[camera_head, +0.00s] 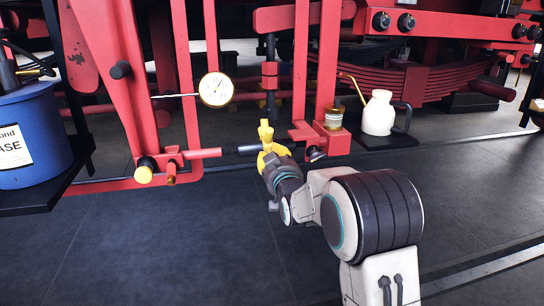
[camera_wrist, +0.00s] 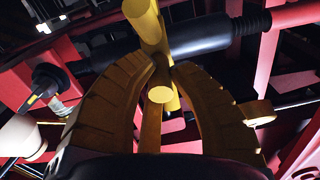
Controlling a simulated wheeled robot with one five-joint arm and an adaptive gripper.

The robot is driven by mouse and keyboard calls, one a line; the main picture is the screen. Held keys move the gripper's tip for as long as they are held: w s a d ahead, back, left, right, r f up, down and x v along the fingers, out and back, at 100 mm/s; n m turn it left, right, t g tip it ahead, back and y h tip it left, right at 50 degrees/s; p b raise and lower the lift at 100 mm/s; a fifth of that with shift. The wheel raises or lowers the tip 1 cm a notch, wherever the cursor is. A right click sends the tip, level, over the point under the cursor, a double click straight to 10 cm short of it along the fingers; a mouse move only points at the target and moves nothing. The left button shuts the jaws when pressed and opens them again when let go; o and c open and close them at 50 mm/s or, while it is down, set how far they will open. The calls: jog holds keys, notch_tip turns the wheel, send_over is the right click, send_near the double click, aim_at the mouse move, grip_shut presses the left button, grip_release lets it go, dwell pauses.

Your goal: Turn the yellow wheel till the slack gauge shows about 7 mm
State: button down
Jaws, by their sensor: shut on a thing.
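The yellow wheel (camera_head: 265,131) sits on a dark horizontal rod between the red frames in the head view. In the wrist view its yellow bars (camera_wrist: 147,22) cross in front of a black cylinder, with one round end facing me. My gripper (camera_head: 271,153) is at the wheel's lower part. In the wrist view the ribbed fingers of my gripper (camera_wrist: 164,70) close around a yellow bar of the wheel. The slack gauge (camera_head: 216,89), a round white dial, is up and left of the wheel; its reading is too small to tell. My fingers hide part of the wheel.
A blue grease bucket (camera_head: 32,135) stands on a dark shelf at left. A white oil can (camera_head: 378,113) stands on a dark shelf at right, and a small tin (camera_head: 333,119) sits on a red bracket. Red bars surround the wheel. The floor in front is clear.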

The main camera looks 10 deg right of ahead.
jog(key=shift+f+b, duration=0.35)
jog(key=shift+f, duration=0.75)
jog(key=shift+f, duration=0.15)
jog(key=shift+w+f+b, duration=0.15)
jog(key=shift+f+b, duration=0.4)
jog(key=shift+b, duration=0.1)
jog(key=shift+w+f+b, duration=0.15)
jog(key=shift+f+b, duration=0.4)
jog(key=shift+b, duration=0.05)
jog(key=shift+w+f, duration=0.1)
jog(key=shift+f, duration=0.1)
jog(key=shift+w+f+b, duration=0.3)
jog(key=shift+f+b, duration=0.1)
jog(key=shift+b, duration=0.3)
jog(key=shift+a+b, duration=0.1)
jog(key=shift+b, duration=0.25)
